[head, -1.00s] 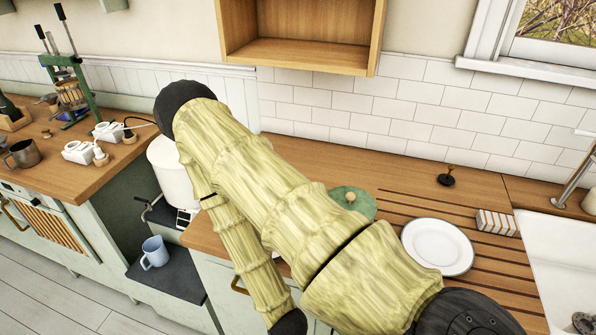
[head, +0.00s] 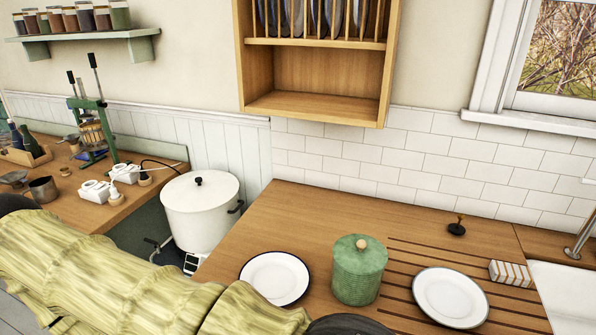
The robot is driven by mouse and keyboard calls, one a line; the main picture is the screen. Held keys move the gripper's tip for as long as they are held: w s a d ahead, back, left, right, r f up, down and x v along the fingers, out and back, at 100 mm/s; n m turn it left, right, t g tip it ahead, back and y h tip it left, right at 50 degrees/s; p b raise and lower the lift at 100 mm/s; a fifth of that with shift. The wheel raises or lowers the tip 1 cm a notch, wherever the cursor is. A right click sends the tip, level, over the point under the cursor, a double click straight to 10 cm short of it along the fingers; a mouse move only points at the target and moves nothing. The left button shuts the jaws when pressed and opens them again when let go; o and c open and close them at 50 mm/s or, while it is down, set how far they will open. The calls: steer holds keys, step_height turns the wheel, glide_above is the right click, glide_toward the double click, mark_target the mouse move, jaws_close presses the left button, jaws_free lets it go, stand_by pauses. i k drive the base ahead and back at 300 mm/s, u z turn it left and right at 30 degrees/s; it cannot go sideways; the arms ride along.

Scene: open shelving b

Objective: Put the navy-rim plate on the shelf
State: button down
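Two white plates with thin dark rims lie on the wooden counter. The left plate (head: 274,278) is left of a green lidded jar, and its rim looks very dark. The right plate (head: 450,297) lies on the grooved part, and its rim looks dark grey-green. I cannot tell for certain which rim is navy. The wooden wall shelf (head: 315,105) hangs above the counter, with an empty open lower compartment and upright plates in a slatted rack above. My arm crosses the lower left, and my gripper is out of view.
The green jar (head: 359,270) stands between the plates. A white pot (head: 201,212) stands left of the counter. A striped block (head: 510,273) and a white sink (head: 565,296) are at the right. The counter behind the plates is mostly clear.

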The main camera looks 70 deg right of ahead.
mark_target(282, 278)
steer(key=k, duration=0.95)
steer(key=z, duration=1.35)
